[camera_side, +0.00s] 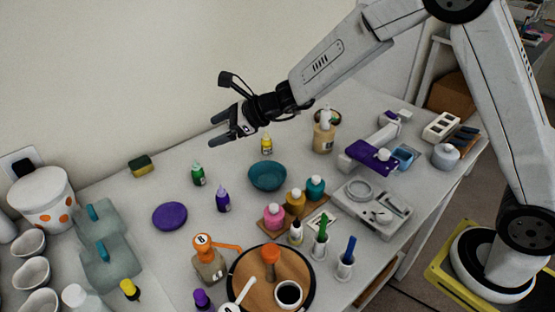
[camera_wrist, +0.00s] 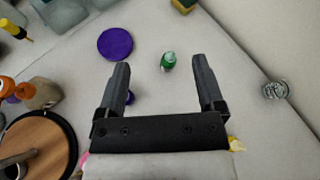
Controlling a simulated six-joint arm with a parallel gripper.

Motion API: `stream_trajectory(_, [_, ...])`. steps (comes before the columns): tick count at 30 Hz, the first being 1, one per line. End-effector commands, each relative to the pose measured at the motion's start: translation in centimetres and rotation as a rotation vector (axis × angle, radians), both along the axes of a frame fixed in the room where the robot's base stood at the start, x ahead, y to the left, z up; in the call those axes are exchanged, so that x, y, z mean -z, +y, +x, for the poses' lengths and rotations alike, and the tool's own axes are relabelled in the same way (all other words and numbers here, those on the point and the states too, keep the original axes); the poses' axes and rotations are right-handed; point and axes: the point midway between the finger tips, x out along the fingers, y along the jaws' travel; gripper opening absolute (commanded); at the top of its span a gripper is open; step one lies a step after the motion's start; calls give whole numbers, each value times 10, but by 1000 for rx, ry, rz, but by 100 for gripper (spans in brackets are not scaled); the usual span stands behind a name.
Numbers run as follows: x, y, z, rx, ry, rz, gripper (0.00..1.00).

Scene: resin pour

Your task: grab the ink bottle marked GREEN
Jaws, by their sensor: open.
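The green ink bottle (camera_side: 198,175) stands upright on the table near the wall, between the sponge and the teal bowl. Its label is too small to read. In the wrist view the green bottle (camera_wrist: 168,61) shows beyond the fingertips, roughly midway between them. My gripper (camera_side: 222,130) is open and empty, held above the table, up and to the right of the bottle in the side view. In the wrist view both fingers of my gripper (camera_wrist: 161,76) are spread apart with nothing between them.
A purple ink bottle (camera_side: 223,200) and a purple disc (camera_side: 170,216) stand near the green bottle. A yellow ink bottle (camera_side: 266,144), a teal bowl (camera_side: 267,176) and a sponge (camera_side: 141,166) are also close. The table beside the green bottle is bare.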

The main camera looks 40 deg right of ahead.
Motion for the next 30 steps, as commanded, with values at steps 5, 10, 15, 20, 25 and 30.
stream_trajectory(5, [6,4,28,148,54,163,87])
stream_trajectory(10, [40,3,36,209,82,225,87])
stream_trajectory(15, [86,3,36,207,79,224,87])
stream_trajectory(20, [118,3,37,205,74,224,87])
stream_trajectory(25, [134,3,37,204,73,222,87])
stream_trajectory(30, [135,3,37,203,71,223,87])
